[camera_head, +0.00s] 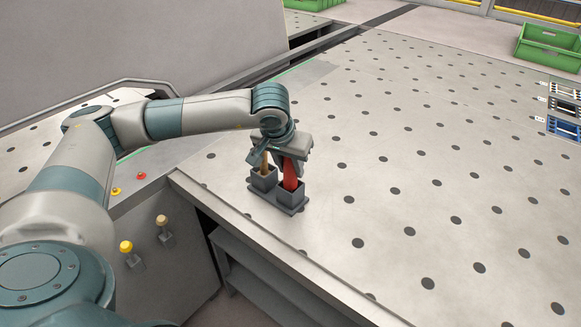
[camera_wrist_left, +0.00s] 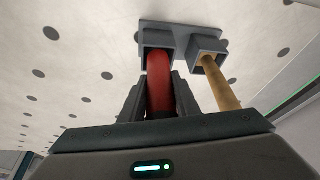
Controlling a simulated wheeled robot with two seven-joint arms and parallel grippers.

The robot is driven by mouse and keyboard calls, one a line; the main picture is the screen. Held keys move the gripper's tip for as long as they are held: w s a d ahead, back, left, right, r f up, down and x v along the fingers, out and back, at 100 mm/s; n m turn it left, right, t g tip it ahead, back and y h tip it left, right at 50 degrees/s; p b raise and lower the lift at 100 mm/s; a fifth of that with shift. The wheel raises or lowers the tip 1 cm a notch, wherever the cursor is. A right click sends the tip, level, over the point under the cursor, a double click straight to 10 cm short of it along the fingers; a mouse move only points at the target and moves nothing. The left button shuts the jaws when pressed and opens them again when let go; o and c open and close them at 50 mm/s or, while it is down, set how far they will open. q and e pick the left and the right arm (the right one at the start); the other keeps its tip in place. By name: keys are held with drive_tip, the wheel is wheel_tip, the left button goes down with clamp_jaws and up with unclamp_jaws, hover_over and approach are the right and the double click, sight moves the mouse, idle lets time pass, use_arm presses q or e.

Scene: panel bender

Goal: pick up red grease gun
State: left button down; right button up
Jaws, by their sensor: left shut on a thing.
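The red grease gun (camera_head: 290,176) stands upright in one cup of a grey two-cup holder (camera_head: 291,209) near the front edge of the perforated table. My left gripper (camera_head: 291,156) is above the holder, shut on the red grease gun. In the left wrist view the red grease gun (camera_wrist_left: 159,85) lies between the two fingers (camera_wrist_left: 160,98), and its lower end is hidden inside the holder's cup. A tan wooden handle (camera_wrist_left: 220,85) stands in the other cup, beside the gripper. My right gripper is not in view.
The perforated table (camera_head: 400,150) is mostly clear to the right of the holder. A green crate (camera_head: 548,47) stands at the far right, with blue and grey racks (camera_head: 563,127) at the right edge. A control box with a yellow button (camera_head: 126,246) is below the arm.

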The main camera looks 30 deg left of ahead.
use_arm(q)
drive_tip(key=shift+r, duration=0.1)
drive_tip(key=shift+r+b, duration=0.3)
drive_tip(key=shift+r, duration=0.05)
wheel_tip(320, 180, up, 8)
drive_tip(key=b, duration=0.3)
drive_tip(key=shift+r, duration=0.65)
drive_tip(key=shift+f, duration=0.1)
